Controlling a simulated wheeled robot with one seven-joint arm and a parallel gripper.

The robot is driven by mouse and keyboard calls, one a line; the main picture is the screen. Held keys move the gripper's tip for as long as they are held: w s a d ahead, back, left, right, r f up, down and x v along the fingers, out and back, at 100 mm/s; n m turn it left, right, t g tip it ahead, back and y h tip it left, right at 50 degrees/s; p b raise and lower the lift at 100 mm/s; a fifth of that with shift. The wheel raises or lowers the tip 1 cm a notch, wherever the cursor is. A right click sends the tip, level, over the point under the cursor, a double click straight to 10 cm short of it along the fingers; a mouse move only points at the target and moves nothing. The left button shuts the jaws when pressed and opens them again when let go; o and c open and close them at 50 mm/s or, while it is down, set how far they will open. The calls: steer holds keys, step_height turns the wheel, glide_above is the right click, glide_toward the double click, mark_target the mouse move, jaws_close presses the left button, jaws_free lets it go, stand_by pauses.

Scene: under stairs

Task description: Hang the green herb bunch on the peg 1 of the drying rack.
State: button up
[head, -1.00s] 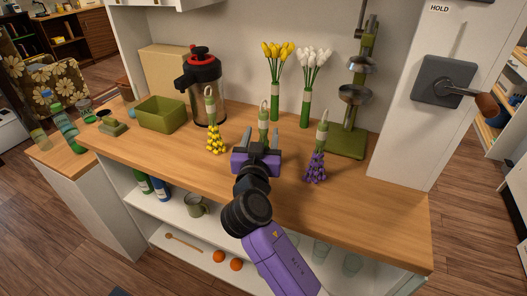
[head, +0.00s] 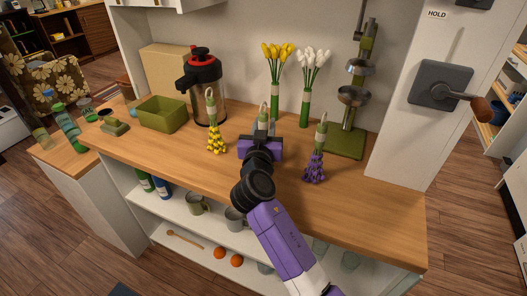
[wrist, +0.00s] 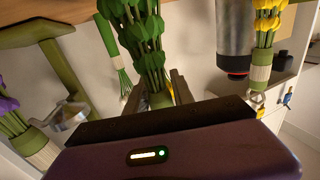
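The green herb bunch (head: 263,119) stands on the wooden counter, its pale tie and top loop showing just beyond my gripper in the head view. My gripper hides its lower part there. In the wrist view, its green leaves (wrist: 147,40) lie in line between the two fingers. My gripper (head: 262,136) reaches low over the counter in front of it. The fingers (wrist: 157,84) look spread, one on each side of the bunch; contact is not clear. No drying rack or peg can be made out in these views.
A yellow bunch (head: 215,135) stands left of my gripper and a purple bunch (head: 315,160) right of it. Behind are an airpot (head: 203,88), tall yellow (head: 277,65) and white flowers (head: 314,68), and a green juicer stand (head: 345,143). The front right counter (head: 370,215) is clear.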

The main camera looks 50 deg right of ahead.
jaws_close()
step_height(320, 180, up, 20)
stand_by(0.6)
steer(key=shift+o, duration=1.4)
jaws_free()
jaws_close()
